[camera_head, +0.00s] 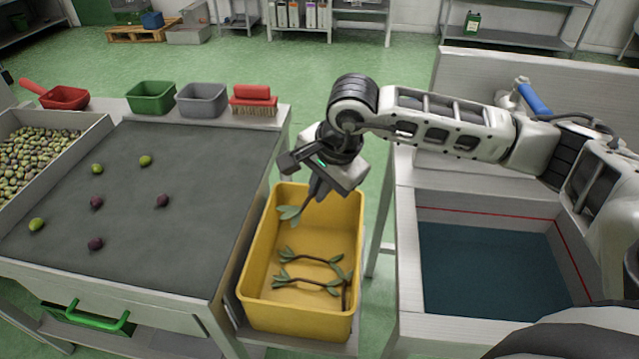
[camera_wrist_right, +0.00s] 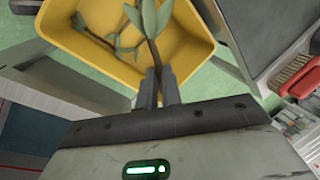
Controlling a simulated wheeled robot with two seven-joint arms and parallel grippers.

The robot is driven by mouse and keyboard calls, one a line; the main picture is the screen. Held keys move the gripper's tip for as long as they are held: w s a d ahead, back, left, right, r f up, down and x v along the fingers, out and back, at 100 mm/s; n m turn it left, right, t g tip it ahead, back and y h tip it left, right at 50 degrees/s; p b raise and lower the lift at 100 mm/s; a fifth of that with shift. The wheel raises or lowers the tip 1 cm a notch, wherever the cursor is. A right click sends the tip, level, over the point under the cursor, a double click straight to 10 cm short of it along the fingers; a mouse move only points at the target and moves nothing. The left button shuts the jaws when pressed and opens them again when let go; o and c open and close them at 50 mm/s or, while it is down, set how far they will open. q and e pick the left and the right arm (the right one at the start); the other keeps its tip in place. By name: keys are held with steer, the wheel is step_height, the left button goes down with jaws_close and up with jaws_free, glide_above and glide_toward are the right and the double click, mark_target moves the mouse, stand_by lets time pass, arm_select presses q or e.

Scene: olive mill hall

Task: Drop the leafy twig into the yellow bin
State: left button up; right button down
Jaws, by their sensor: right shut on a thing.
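My right gripper (camera_head: 316,190) is above the far part of the yellow bin (camera_head: 258,288). It is shut on a leafy twig (camera_head: 292,212), whose green leaves hang over the bin's opening. In the right wrist view, the twig (camera_wrist_right: 150,28) stands out from between the closed fingers (camera_wrist_right: 158,88), with the yellow bin (camera_wrist_right: 75,48) behind it. Other leafy twigs (camera_head: 310,284) lie on the bin's floor. My left gripper is not in view.
A table with a dark mat (camera_head: 150,235) and several loose olives stands left of the bin. A green tub (camera_head: 151,98), a grey tub (camera_head: 202,100) and a red brush (camera_head: 253,98) line its back edge. A basin of dark water (camera_head: 490,270) is at right.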

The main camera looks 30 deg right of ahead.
arm_select(q)
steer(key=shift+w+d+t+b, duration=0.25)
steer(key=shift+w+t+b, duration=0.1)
steer(key=shift+b, duration=0.8)
arm_select(e)
step_height(320, 180, down, 5)
steer(key=shift+f, duration=0.2)
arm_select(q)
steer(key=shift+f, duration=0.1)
arm_select(e)
steer(key=c, duration=1.5)
jaws_free()
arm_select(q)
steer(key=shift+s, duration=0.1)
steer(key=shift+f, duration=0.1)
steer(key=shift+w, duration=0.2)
arm_select(e)
steer(key=v, duration=1.6)
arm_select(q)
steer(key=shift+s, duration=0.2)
